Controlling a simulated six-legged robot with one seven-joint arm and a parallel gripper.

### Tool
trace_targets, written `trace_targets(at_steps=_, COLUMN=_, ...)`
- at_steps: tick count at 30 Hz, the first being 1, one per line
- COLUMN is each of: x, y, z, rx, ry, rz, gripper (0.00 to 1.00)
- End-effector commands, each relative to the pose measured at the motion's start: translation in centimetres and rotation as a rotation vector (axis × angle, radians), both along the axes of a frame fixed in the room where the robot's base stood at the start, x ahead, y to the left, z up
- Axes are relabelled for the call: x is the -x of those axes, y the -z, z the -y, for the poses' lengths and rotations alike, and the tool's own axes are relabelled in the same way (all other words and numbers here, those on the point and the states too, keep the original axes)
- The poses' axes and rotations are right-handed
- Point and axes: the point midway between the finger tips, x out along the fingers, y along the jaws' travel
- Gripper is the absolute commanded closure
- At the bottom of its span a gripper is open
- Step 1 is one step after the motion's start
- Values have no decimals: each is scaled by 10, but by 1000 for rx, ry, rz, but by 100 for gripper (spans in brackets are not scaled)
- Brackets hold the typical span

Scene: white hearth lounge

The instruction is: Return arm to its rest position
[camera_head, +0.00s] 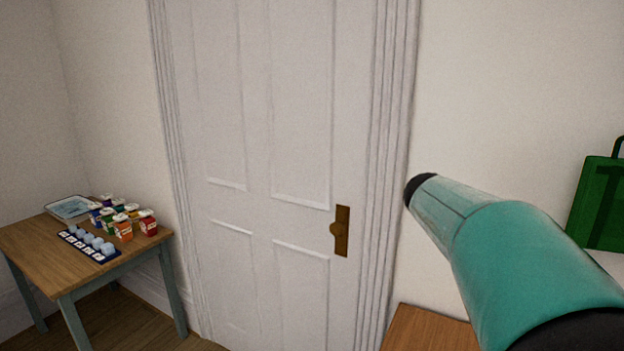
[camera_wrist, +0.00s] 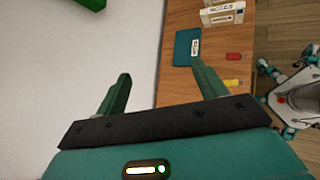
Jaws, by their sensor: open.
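My gripper (camera_wrist: 160,95) shows in the wrist view with its two green fingers spread wide apart and nothing between them. In that view it is above or beside a wooden tabletop (camera_wrist: 178,87) and a white surface. In the head view a teal and black section of my arm reaches in from the lower right, in front of the wall. The fingers cannot be told apart in the head view.
A white door (camera_head: 255,130) with a brass handle plate stands ahead. At left, a wooden table (camera_head: 30,245) holds several small coloured containers and a tray (camera_head: 68,207). A green case (camera_head: 600,205) is at the right edge. In the wrist view, a teal item (camera_wrist: 184,47) lies on the tabletop.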

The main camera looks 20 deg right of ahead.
Motion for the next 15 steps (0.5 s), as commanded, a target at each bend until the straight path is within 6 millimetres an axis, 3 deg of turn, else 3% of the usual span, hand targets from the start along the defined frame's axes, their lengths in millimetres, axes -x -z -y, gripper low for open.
trace_targets(at_steps=1, x=5, y=5, z=-28, rx=-56, ry=11, rz=105, gripper=29)
trace_targets(at_steps=3, x=11, y=16, z=-65, rx=-143, ry=46, rz=248, gripper=29)
trace_targets(at_steps=8, x=29, y=39, z=-150, rx=-362, ry=160, rz=533, gripper=29)
trace_targets(at_steps=15, x=73, y=74, z=-268, rx=-719, ry=427, rz=842, gripper=29)
